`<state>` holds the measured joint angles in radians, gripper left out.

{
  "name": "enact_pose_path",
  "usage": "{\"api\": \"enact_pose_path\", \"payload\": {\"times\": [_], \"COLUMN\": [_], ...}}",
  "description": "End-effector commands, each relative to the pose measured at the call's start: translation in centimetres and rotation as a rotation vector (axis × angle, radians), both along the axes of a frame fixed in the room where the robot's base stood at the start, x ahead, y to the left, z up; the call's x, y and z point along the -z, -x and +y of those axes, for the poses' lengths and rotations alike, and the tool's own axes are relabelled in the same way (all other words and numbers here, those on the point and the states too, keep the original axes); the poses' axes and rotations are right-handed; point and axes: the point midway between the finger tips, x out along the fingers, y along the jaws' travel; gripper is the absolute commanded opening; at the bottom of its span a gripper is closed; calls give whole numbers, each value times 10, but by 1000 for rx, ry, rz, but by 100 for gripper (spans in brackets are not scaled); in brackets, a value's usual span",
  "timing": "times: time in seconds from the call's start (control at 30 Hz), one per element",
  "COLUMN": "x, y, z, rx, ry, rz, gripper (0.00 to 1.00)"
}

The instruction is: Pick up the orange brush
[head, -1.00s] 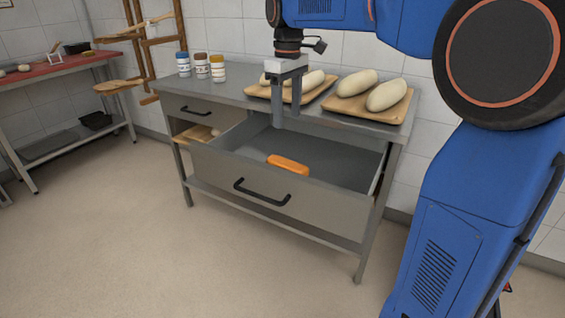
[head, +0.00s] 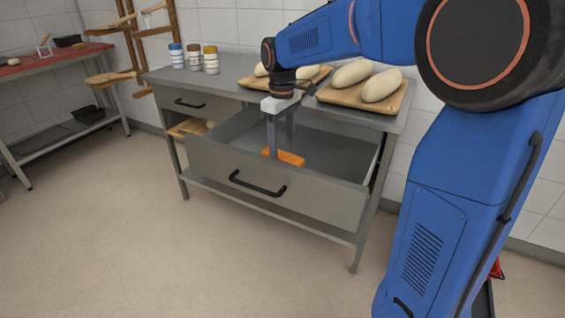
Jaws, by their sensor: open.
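The orange brush (head: 289,158) lies inside the open drawer (head: 225,162) of the steel table, close to the drawer's front panel. Only its orange part shows; the front panel and my gripper hide the rest. My gripper (head: 280,152) points down into the drawer with its fingers apart. One finger stands at the left end of the orange part and the other behind it. I cannot tell whether either finger touches the brush.
Two boards with pale dough loaves (head: 352,73) and several jars (head: 194,57) stand on the tabletop behind the drawer. The drawer walls surround my gripper. A red-topped table (head: 50,62) stands at the far left. The floor in front is clear.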

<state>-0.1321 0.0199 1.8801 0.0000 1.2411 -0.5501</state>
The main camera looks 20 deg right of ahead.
Motion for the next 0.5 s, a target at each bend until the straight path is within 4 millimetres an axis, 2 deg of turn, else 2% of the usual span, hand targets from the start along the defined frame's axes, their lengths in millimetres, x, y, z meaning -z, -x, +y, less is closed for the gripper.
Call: {"api": "enact_pose_path", "payload": {"times": [0.3, 0.5], "x": [41, 47], "y": [1, 1], "z": [-2, -2], "rx": [0, 0], "ry": [0, 0], "rz": [2, 0], "gripper": [59, 59]}}
